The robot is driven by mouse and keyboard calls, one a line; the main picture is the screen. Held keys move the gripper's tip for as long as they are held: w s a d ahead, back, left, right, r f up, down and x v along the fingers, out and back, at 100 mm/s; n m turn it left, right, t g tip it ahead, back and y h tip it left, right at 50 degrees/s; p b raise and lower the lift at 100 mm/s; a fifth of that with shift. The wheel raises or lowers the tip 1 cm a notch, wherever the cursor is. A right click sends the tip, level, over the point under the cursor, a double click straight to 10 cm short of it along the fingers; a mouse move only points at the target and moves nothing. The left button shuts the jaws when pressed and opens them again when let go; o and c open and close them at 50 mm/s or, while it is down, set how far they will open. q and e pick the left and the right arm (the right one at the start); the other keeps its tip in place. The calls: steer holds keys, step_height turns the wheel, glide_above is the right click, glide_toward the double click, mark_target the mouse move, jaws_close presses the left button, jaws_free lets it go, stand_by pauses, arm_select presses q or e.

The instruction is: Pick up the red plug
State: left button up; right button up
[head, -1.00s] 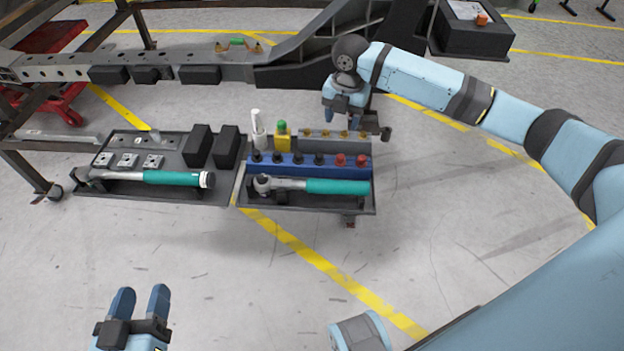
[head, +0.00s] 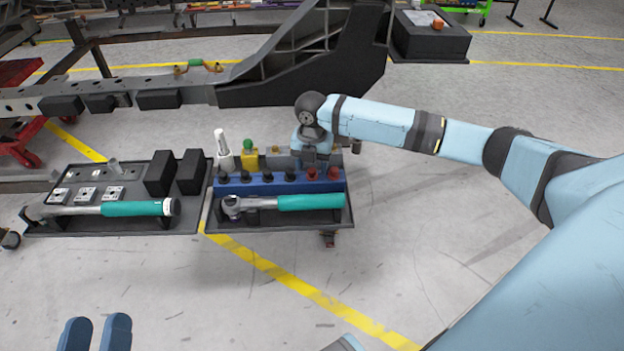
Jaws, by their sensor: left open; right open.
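Two red plugs stand in the blue rack at its right end, the left one (head: 312,174) and the right one (head: 334,173). Several black plugs (head: 268,176) stand to their left in the same blue rack (head: 255,189). My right gripper (head: 316,161) is open, pointing down just behind and above the red plugs. It covers part of the grey rack behind; its exact gap to the plugs is hard to tell. My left gripper (head: 95,334) is open and empty at the bottom left, far from the plugs, and partly cut off by the frame.
A ratchet with teal handle (head: 310,202) lies in front of the blue rack. A white bottle (head: 222,146) and a yellow block with green top (head: 248,157) stand behind it. A torque wrench (head: 130,209) and black blocks (head: 160,174) are on the left tray. The chassis beam (head: 190,97) runs behind.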

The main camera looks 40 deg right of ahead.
mark_target(312, 170)
steer(key=shift+f, duration=0.85)
arm_select(q)
steer(key=shift+f+g, duration=0.4)
steer(key=shift+f, duration=0.15)
arm_select(e)
steer(key=shift+c, duration=0.4)
jaws_close()
steer(key=shift+r, duration=0.1)
step_height(312, 170, up, 6)
steer(key=shift+r+p, duration=0.25)
steer(key=shift+p, duration=1)
arm_select(q)
steer(key=shift+s+a+f+g+y+p, duration=0.1)
steer(key=shift+a+f+g+y+p, duration=0.25)
steer(key=shift+a+f+y+p, duration=0.3)
steer(key=shift+s+a+f+g+y+p, duration=0.1)
steer(key=shift+a+f+g+y+p, duration=0.3)
steer(key=shift+f+p, duration=0.35)
steer(key=shift+a+f+g+y+p, duration=0.35)
steer(key=shift+a+f+y+p, duration=0.2)
steer(key=shift+f+p, duration=0.15)
arm_select(e)
step_height(312, 170, up, 13)
steer(key=shift+r, duration=0.2)
